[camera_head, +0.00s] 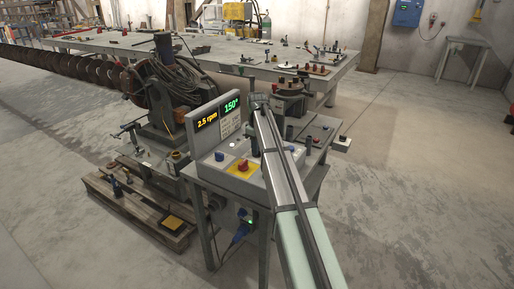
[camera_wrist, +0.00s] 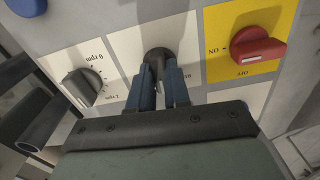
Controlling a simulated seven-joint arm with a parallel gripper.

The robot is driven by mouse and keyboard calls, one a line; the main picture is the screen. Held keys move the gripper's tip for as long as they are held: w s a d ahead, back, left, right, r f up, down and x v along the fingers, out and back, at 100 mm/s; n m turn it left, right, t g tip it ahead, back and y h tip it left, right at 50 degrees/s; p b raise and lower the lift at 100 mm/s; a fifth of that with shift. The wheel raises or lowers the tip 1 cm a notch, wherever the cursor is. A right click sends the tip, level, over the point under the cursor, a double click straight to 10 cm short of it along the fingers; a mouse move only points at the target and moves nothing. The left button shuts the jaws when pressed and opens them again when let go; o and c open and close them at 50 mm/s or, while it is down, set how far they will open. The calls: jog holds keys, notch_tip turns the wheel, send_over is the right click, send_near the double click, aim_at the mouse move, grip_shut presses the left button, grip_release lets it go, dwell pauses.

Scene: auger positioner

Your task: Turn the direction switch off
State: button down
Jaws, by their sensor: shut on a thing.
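In the wrist view, a dark round knob (camera_wrist: 158,56) sits on a white plate between the speed dial and the red switch. It appears to be the direction switch; its label is mostly hidden and its setting cannot be read. My gripper (camera_wrist: 158,72) has its blue fingers closed on this knob, covering its lower part. In the head view, the control box (camera_head: 213,172) stands on a metal table, and my arm reaches across it. The knob cannot be made out there.
A black speed dial (camera_wrist: 82,87) is left of my gripper. A red switch (camera_wrist: 258,46) marked ON and OFF sits close on the right, on a yellow plate. In the head view, displays (camera_head: 219,113) read 2.5 rpm and 150°. A blue button (camera_head: 219,156) is nearby.

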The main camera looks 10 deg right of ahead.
jog(key=shift+n, duration=0.4)
jog(key=c, duration=1.1)
grip_release()
jog(key=shift+r, duration=0.1)
notch_tip(320, 180, up, 14)
jog(key=shift+f, duration=0.15)
